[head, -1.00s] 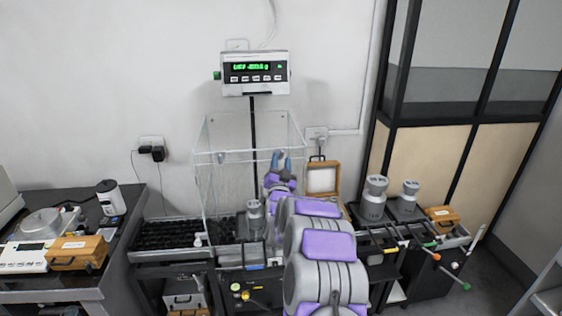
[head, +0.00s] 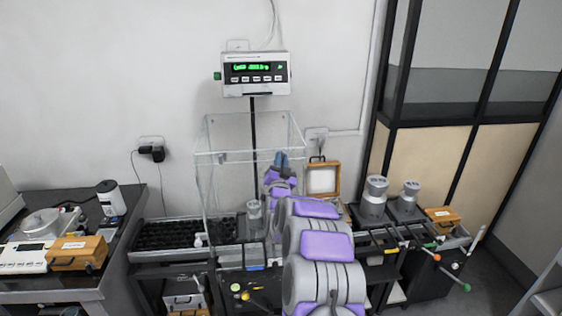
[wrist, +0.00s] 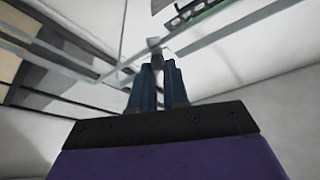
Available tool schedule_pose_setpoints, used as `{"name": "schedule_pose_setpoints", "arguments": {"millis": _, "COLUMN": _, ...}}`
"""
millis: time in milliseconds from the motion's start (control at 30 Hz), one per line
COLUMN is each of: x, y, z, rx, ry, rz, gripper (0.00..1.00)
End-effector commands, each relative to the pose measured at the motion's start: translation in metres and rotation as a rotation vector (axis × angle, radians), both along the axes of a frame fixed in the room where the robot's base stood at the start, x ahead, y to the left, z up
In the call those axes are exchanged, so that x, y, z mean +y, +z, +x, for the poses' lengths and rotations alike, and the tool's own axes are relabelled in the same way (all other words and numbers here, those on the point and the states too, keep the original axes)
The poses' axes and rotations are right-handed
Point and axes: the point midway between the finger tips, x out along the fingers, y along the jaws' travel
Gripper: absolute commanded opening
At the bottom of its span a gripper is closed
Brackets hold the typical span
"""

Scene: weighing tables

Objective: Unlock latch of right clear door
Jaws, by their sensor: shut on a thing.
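A clear-walled box (head: 203,185) stands on the weighing table, with a pale bar across its front. A small latch (head: 221,157) shows on the left part of that bar. My gripper (head: 281,155) is at the right part of the bar and covers the right door's latch in the head view. In the wrist view my gripper (wrist: 158,68) has its two blue fingers close together around the lower end of a small grey latch piece (wrist: 154,46) by the clear door's edge. Whether the latch has turned cannot be told.
A scale display (head: 255,73) stands on a black post behind the box. A steel weight (head: 254,214) is inside the box. Larger weights (head: 374,196) and a wooden case (head: 323,178) are to the right. Balances stand on the left table.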

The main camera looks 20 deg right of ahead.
Motion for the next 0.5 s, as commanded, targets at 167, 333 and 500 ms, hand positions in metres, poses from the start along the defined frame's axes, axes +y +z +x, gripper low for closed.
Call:
{"name": "schedule_pose_setpoints", "arguments": {"millis": 167, "x": -0.0007, "y": -0.0004, "z": -0.0003, "rx": 0.001, "ry": -0.002, "rz": 0.001, "gripper": 0.00}}
{"name": "schedule_pose_setpoints", "arguments": {"millis": 333, "x": -0.0006, "y": -0.0003, "z": -0.0004, "rx": -0.005, "ry": -0.002, "rz": 0.017, "gripper": 0.00}}
{"name": "schedule_pose_setpoints", "arguments": {"millis": 500, "x": 0.0008, "y": 0.0003, "z": -0.0002, "rx": -0.025, "ry": -0.001, "rz": 0.076, "gripper": 0.00}}
